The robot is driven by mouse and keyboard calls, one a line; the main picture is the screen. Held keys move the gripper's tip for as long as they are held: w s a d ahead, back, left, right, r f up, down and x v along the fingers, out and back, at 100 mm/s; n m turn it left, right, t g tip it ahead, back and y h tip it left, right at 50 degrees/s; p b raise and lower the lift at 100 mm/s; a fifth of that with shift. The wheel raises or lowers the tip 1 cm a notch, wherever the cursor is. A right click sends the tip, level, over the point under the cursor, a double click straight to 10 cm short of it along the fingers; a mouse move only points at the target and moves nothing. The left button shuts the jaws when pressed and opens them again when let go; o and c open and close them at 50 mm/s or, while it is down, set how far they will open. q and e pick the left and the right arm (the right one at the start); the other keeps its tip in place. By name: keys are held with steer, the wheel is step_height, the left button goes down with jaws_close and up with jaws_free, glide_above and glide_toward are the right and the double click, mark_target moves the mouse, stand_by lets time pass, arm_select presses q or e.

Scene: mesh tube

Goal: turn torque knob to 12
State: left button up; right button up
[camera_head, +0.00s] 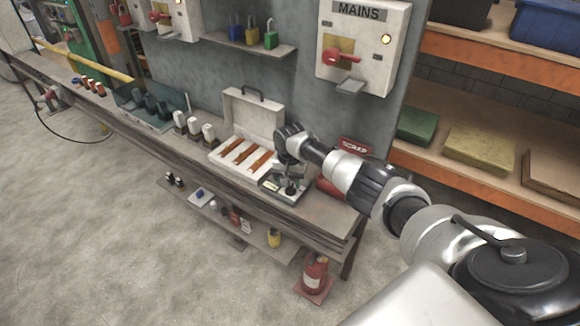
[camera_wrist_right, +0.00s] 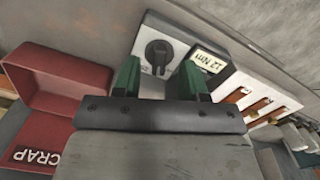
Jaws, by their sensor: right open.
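The torque knob (camera_wrist_right: 158,52) is black and round, on the light face of a small grey device. In the wrist view a display (camera_wrist_right: 209,63) beside it reads "12 Nm", seen turned. The device (camera_head: 271,186) sits on the bench in the head view, partly hidden by my right arm. My right gripper (camera_wrist_right: 160,82) is open, its two green fingers on either side of the knob in the picture, with nothing held. I cannot tell whether the fingers touch the knob. In the head view my right gripper (camera_head: 290,182) is over the device. My left gripper is not in view.
A red scrap bin (camera_wrist_right: 60,80) stands beside the device. An open white case (camera_head: 255,112) with orange-brown pieces lies on its other side. A mains box (camera_head: 365,40) hangs on the wall above. The floor (camera_head: 150,240) in front of the bench is mostly clear.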

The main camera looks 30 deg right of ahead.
mark_target(290, 188)
step_height(290, 188, up, 8)
steer(key=shift+r, duration=0.15)
stand_by(0.6)
